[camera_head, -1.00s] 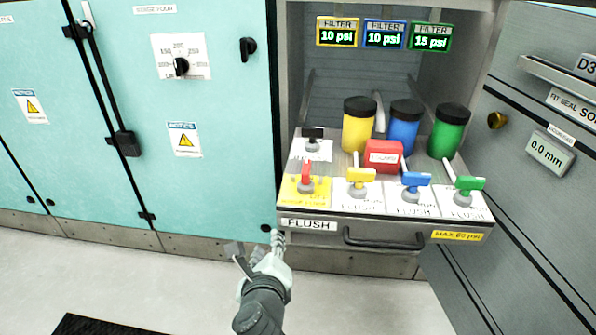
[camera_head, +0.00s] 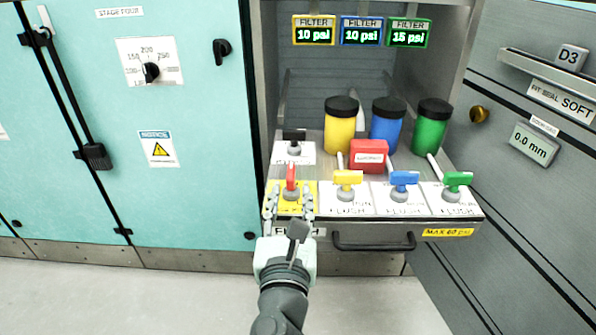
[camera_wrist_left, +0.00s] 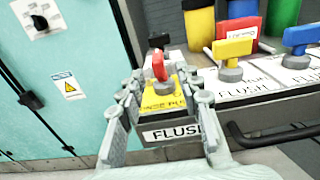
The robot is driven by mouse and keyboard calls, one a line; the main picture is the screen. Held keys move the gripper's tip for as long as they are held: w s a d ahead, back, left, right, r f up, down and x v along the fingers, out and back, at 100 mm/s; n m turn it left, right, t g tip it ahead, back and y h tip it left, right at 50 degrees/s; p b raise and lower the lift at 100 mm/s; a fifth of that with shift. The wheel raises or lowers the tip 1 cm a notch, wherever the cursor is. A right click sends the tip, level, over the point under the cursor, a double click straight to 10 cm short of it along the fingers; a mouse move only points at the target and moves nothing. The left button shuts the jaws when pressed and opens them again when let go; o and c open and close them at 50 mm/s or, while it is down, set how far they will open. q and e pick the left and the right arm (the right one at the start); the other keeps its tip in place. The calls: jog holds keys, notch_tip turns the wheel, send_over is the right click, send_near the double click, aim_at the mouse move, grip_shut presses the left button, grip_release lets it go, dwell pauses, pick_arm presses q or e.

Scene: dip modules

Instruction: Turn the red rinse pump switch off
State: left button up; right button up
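The red switch (camera_head: 291,178) stands on a yellow plate (camera_head: 308,187) at the front left of the pulled-out FLUSH drawer. Its red handle looks roughly upright in the head view. In the wrist view, the red handle (camera_wrist_left: 160,67) shows beyond and between my fingertips, and part of the plate's lettering is readable. My left gripper (camera_head: 289,195) is open and empty, just in front of the switch, with one finger to each side of the plate. I cannot tell whether a finger touches the drawer. My right gripper is not in view.
A black switch (camera_head: 293,137) is behind the red one. Yellow (camera_head: 347,180), blue (camera_head: 404,181) and green (camera_head: 456,181) valve handles stand to the right. A red box (camera_head: 369,155) and three canisters are behind them. The drawer handle (camera_head: 373,244) juts out in front.

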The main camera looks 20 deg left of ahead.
aim_at(290, 185)
pick_arm(q)
jog(key=x, duration=0.7)
jog(key=shift+a, duration=0.15)
jog(key=shift+f, duration=0.1)
grip_shut()
